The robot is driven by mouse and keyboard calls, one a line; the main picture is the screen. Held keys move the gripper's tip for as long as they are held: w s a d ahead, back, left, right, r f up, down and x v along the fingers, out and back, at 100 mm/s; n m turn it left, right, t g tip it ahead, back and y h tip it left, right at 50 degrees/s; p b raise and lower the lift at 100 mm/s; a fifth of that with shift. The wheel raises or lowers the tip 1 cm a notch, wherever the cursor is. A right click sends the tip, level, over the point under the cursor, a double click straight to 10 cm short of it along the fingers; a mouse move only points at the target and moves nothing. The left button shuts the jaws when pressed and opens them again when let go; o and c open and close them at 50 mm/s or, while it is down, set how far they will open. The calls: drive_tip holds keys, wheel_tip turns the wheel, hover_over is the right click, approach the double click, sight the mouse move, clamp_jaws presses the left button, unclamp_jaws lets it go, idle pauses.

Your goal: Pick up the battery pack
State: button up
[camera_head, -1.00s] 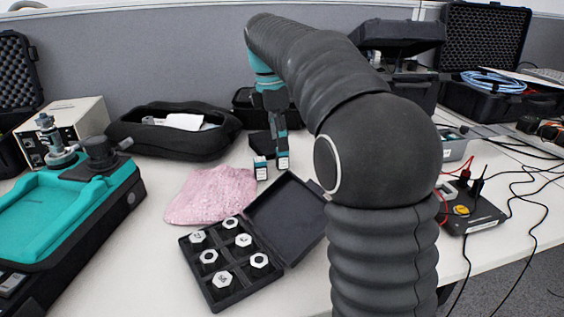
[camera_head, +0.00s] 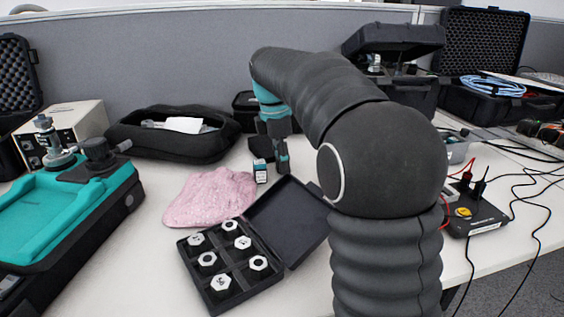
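A small black block (camera_head: 260,147), which may be the battery pack, sits on the white table beyond the pink cloth. I cannot tell for certain that it is the pack. My gripper (camera_head: 272,168) points down beside this block, close to the table. Its two fingertips look apart, with a gap between them, and nothing shows in the gap. Whether a finger touches the block cannot be told. The fingers partly cover the block.
A pink cloth (camera_head: 208,196) lies left of my gripper. An open black case (camera_head: 290,222) with several hex nuts is in front. A black pouch (camera_head: 172,146) lies behind left, and a teal-topped device (camera_head: 60,215) stands at left. Cables and a small box (camera_head: 473,210) lie right.

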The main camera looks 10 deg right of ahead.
clamp_jaws()
drive_tip(key=shift+r, duration=0.5)
drive_tip(key=r, duration=0.2)
drive_tip(key=r+p, duration=0.1)
drive_tip(key=shift+w+d+r, duration=0.1)
drive_tip(key=shift+d+r, duration=0.3)
drive_tip(key=w+d+r+p, duration=0.2)
drive_tip(key=d+r, duration=0.4)
drive_tip(key=d, duration=0.4)
drive_tip(key=shift+d, duration=0.35)
